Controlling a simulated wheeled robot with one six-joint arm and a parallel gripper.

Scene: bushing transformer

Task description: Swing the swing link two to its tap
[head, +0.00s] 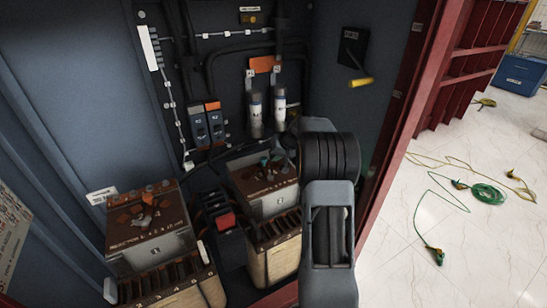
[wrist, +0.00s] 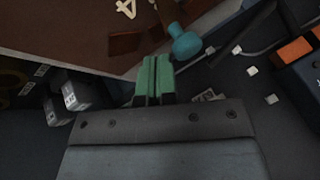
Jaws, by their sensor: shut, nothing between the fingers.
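My gripper's green fingertips (wrist: 155,79) are shut with nothing between them, at the edge of a brown terminal board (wrist: 75,28). A teal knob (wrist: 186,43) sits just right of the fingertips, with a small gap; a brown link piece (wrist: 172,14) is beside it. A "4" mark shows on the board. In the head view, the right-hand unit, with a "2" on its front plate (head: 268,202), has a brown top (head: 250,180) with bluish and grey parts (head: 274,161) on it. My arm covers its right side and hides the fingertips. Link positions on it are unclear.
A second brown-topped unit (head: 143,219) stands at the left, with a black and red block (head: 225,220) between the units. Grey cylinders (head: 279,103), cables and a yellow-handled lever (head: 360,81) are on the cabinet walls. The red cabinet frame (head: 400,120) bounds the right.

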